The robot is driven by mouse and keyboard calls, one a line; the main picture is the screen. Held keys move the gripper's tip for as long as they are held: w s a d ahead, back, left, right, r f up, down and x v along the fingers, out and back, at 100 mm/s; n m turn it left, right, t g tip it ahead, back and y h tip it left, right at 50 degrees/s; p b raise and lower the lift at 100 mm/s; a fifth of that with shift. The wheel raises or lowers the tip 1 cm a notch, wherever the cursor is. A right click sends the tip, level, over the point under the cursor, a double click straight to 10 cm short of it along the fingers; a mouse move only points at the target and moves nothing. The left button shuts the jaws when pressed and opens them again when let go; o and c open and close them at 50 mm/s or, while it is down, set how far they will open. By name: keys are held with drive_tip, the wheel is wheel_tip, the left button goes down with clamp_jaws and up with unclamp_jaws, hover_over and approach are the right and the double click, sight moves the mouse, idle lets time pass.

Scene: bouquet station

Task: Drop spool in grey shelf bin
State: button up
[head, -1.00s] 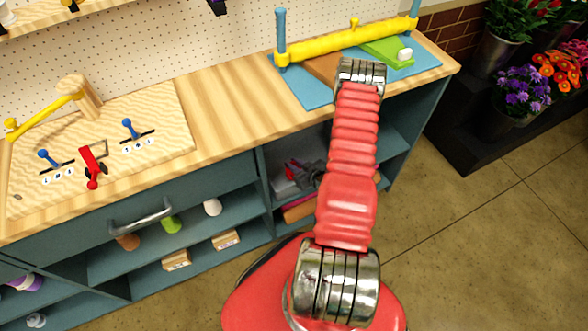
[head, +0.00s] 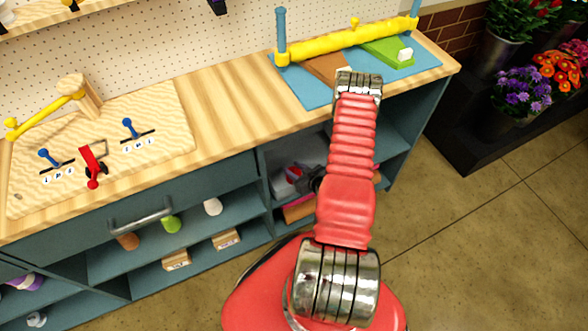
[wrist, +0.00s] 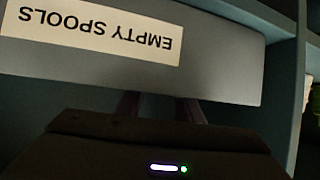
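The grey bin (wrist: 225,65) fills the upper part of the wrist view, with an upside-down "EMPTY SPOOLS" label (wrist: 90,32) on its front. My gripper (wrist: 158,106) is close to it. Two dark red fingers show apart from each other, but their tips are hidden at the bin wall. In the head view my gripper (head: 314,181) is mostly hidden behind my arm at the shelf opening. A small red and white thing (head: 293,174) shows just left of it; I cannot tell if this is the spool. No spool is clearly visible.
A shelf upright (wrist: 298,90) stands close on the right in the wrist view. The wooden counter (head: 225,100) lies above the shelves. A drawer handle (head: 140,215) sticks out at left. Flower buckets (head: 510,50) stand at far right.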

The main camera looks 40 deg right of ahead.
drive_tip(key=shift+r, duration=0.1)
drive_tip(key=v, duration=1.2)
idle(0.9)
